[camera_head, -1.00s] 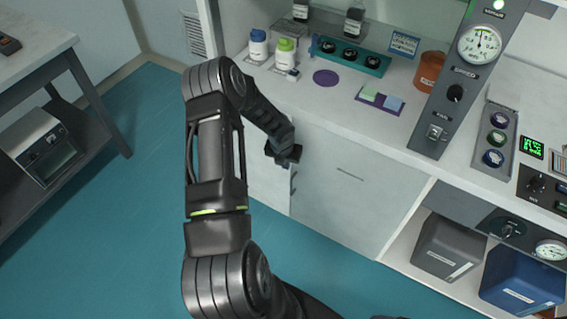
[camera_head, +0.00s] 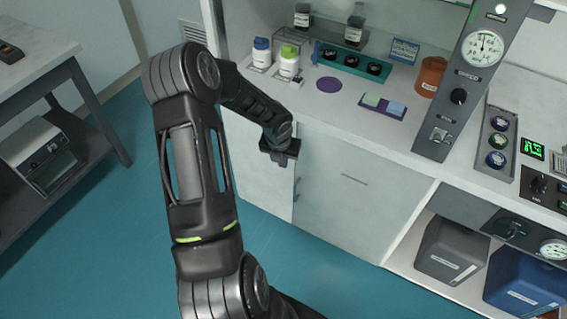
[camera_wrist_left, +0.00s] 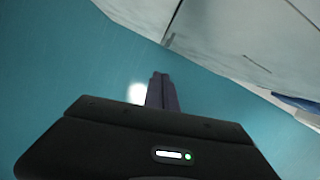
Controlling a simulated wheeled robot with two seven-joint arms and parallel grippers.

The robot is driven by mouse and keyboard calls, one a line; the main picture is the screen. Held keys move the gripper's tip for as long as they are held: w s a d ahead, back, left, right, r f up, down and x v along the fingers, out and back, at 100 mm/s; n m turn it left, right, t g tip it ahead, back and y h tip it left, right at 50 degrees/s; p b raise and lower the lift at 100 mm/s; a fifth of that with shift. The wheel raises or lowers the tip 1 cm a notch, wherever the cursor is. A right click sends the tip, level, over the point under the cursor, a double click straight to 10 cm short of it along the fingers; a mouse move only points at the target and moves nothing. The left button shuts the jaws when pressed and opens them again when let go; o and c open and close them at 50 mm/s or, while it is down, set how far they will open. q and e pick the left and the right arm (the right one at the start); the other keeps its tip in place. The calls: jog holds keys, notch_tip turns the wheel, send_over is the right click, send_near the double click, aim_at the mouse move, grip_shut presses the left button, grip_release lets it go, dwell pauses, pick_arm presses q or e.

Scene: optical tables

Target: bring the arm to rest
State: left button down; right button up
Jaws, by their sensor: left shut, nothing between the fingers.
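My left arm (camera_head: 195,160) rises from the bottom of the head view, bends at the top and reaches down to the right. My left gripper (camera_head: 283,162) is in front of the white cabinet doors, below the counter edge, pointing down. In the left wrist view its fingers (camera_wrist_left: 162,92) are together with nothing between them, over the teal floor. My right gripper does not show in either view.
The white counter (camera_head: 310,100) holds white bottles (camera_head: 289,62), a teal rack (camera_head: 350,62) and a purple disc (camera_head: 329,85). A sloping gauge panel (camera_head: 465,80) stands at right. A side table (camera_head: 40,65) is at far left. Teal floor (camera_head: 110,240) is clear at left.

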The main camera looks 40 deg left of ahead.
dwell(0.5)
pick_arm(q)
jog(key=s+d+f+n+t+h, duration=0.1)
jog(key=d+f+n+h, duration=0.15)
jog(key=d+n, duration=0.9)
jog(key=s+d+f+n+t+h, duration=0.15)
jog(key=d+f+n, duration=0.25)
jog(key=d+n, duration=0.75)
jog(key=s+d+f+n+g, duration=0.2)
jog(key=s+d+n, duration=0.2)
jog(key=s+d, duration=0.4)
jog(key=s+d+f+n+g+h, duration=0.1)
jog(key=s+d+f+n+g, duration=0.1)
jog(key=s+d+n, duration=0.3)
jog(key=s+d, duration=0.3)
jog(key=s, duration=0.1)
jog(key=shift+f+n, duration=0.15)
jog(key=shift+n, duration=0.15)
jog(key=shift+g, duration=0.25)
